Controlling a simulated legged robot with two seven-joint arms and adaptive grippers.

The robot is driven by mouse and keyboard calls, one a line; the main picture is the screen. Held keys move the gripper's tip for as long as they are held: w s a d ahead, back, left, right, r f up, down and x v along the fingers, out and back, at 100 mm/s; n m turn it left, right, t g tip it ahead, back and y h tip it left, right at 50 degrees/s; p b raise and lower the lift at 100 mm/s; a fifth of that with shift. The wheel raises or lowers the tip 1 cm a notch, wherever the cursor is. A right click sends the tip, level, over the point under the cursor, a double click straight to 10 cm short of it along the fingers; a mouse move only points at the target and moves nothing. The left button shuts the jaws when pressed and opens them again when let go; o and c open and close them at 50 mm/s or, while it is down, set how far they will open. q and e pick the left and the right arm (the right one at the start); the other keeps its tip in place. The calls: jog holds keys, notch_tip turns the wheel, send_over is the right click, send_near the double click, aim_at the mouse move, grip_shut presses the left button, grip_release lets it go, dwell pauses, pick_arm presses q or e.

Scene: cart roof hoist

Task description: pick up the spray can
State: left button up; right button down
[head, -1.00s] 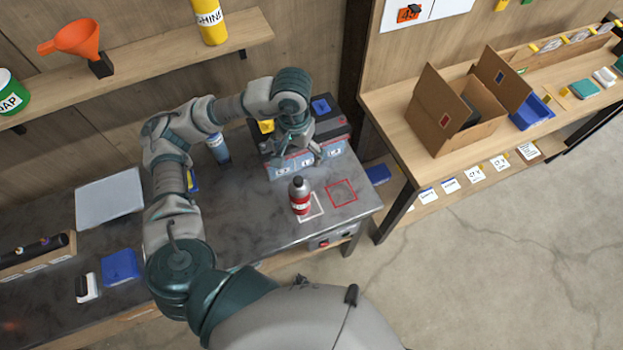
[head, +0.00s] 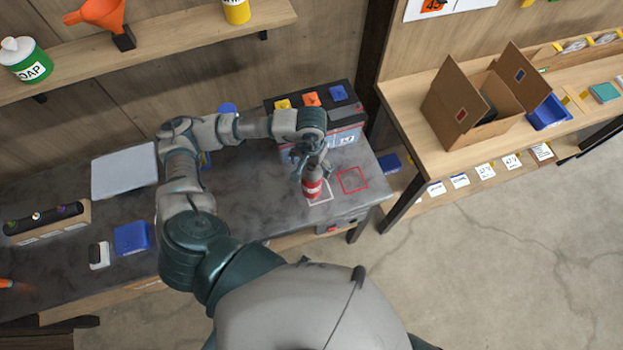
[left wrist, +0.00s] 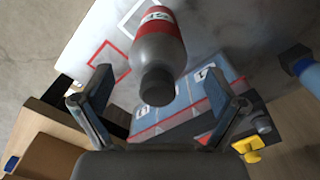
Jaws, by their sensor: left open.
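The spray can (head: 312,184), grey with a red band and a dark cap, stands upright on the dark workbench (head: 250,205), at the white outlined square. My left gripper (head: 312,172) is open just above and behind the can, close to its top. In the left wrist view the can (left wrist: 158,45) shows with its cap towards the gap between the open fingers of the gripper (left wrist: 160,105). Nothing is between the fingertips, and I cannot tell whether they touch the can. My right gripper is not in view.
A red outlined square (head: 352,180) lies right of the can. A bin unit (head: 345,118) stands behind the gripper. A blue box (head: 131,237) sits on the bench's left part. A cardboard box (head: 480,105) stands on the right-hand shelf.

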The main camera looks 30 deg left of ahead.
pick_arm(q)
jog(key=shift+a+f, duration=0.2)
jog(key=shift+f, duration=0.9)
jog(key=shift+d+f, duration=0.15)
jog(key=shift+d, duration=0.3)
jog(key=c, duration=1.1)
jog(key=shift+a, duration=0.1)
grip_shut()
jog(key=shift+a, duration=0.1)
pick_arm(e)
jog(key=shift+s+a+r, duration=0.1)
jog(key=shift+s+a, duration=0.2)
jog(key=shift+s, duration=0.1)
